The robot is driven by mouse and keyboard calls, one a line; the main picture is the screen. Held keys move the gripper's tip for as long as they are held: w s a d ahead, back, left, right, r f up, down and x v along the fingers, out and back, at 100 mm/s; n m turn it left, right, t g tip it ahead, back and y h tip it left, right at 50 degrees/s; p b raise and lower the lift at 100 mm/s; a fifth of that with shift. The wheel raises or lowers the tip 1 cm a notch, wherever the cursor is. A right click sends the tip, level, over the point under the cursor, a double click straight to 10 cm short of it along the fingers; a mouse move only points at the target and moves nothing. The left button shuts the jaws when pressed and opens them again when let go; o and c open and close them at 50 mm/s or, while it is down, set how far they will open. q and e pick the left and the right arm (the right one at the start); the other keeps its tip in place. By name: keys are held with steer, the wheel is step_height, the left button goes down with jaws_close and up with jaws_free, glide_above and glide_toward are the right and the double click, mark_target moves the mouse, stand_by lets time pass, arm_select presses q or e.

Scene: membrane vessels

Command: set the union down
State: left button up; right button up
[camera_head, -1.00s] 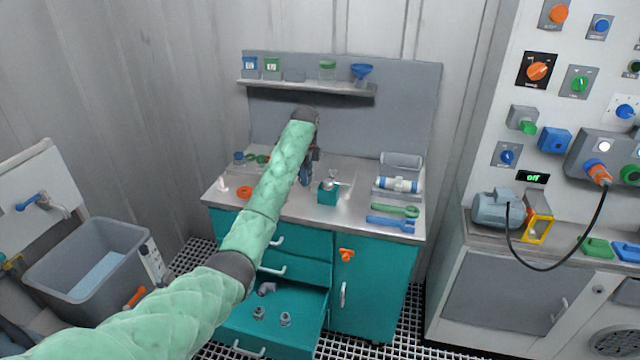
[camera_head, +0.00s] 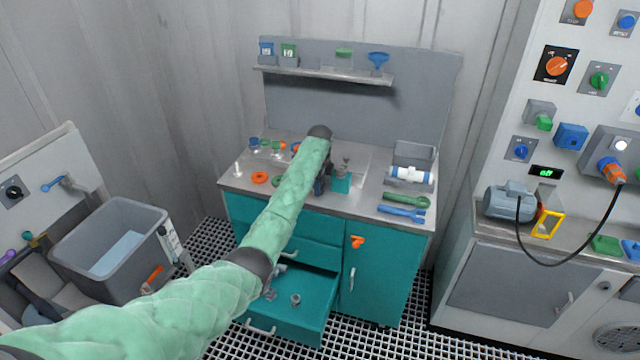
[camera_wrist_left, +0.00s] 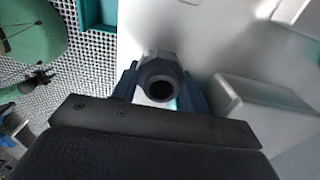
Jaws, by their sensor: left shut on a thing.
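The union (camera_wrist_left: 160,82) is a dark grey fitting with a hex collar and a round open bore, seen nearly end-on in the left wrist view. My left gripper (camera_wrist_left: 163,92) is shut on it, one blue finger on each side. In the head view my left gripper (camera_head: 321,184) is over the metal worktop (camera_head: 365,203), left of the teal block vise. My own arm and gripper hide the union there. Whether it touches the worktop cannot be told. My right gripper does not show.
The teal vise (camera_head: 341,183) stands close to the right of my gripper. A grey tray with a white cartridge (camera_head: 410,174) and blue and green wrenches (camera_head: 402,213) lie further right. An orange ring (camera_head: 260,178) lies left. The teal drawer (camera_head: 318,312) below stands open with grey fittings.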

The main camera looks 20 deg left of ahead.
arm_select(q)
steer(key=shift+f, duration=0.2)
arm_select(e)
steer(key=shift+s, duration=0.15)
arm_select(q)
steer(key=shift+f, duration=0.1)
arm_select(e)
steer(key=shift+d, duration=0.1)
arm_select(q)
steer(key=o, duration=1)
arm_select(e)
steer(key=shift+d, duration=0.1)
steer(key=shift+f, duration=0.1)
arm_select(q)
steer(key=shift+r+b, duration=0.3)
steer(key=shift+r, duration=0.1)
step_height(320, 180, up, 10)
steer(key=b, duration=0.4)
steer(key=shift+r, duration=0.75)
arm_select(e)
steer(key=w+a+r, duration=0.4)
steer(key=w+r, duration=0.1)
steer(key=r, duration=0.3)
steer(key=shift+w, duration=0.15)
